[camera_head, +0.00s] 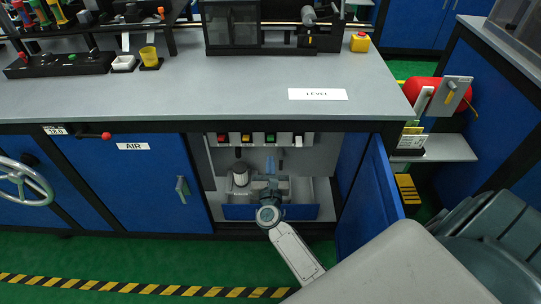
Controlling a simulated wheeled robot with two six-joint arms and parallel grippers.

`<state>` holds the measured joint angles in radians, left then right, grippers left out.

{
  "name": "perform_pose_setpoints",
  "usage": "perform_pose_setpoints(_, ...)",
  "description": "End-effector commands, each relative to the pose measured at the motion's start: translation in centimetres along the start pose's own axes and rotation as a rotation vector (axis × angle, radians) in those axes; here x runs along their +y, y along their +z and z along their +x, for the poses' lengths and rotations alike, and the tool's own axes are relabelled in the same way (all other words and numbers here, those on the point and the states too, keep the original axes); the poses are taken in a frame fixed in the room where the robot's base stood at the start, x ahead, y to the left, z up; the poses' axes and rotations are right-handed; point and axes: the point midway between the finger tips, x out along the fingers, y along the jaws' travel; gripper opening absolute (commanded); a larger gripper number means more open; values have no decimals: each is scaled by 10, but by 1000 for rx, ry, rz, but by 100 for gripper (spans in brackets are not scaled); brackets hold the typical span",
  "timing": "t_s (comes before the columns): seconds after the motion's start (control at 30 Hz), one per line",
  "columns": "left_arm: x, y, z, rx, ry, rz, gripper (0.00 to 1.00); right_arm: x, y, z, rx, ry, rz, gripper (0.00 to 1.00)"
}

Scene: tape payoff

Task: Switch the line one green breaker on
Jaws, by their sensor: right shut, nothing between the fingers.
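The green breaker (270,138) is in a row of small breakers at the top of the open cabinet bay under the bench. A red breaker (222,138) and a yellow breaker (246,138) are to its left, and a pale one with some red (298,140) is to its right. The lever positions are too small to tell. My right gripper (274,166) reaches into the bay from below. It is shut and empty, and in the picture it lies just below the green breaker, apparently apart from it. My left gripper is out of view.
The blue cabinet door (370,200) stands open to the right of the bay, close to my right arm. A blue-fronted drawer (240,212) with a grey cylinder (240,175) above it is low in the bay. The grey benchtop (200,98) overhangs the bay.

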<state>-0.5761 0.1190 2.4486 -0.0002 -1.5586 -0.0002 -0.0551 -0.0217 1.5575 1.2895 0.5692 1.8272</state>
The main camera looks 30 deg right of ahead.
Motion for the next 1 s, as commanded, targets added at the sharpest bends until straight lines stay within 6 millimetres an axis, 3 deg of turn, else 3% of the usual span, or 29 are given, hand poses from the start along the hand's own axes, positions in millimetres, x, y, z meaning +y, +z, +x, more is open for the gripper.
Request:
perform_pose_setpoints(0.1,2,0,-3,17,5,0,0,0,-3,-26,3,0,1,0)
perform_pose_setpoints(0.33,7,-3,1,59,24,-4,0,0,-2,-56,2,0,0,0)
perform_pose_setpoints(1.0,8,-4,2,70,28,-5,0,0,0,-62,0,0,-1,0)
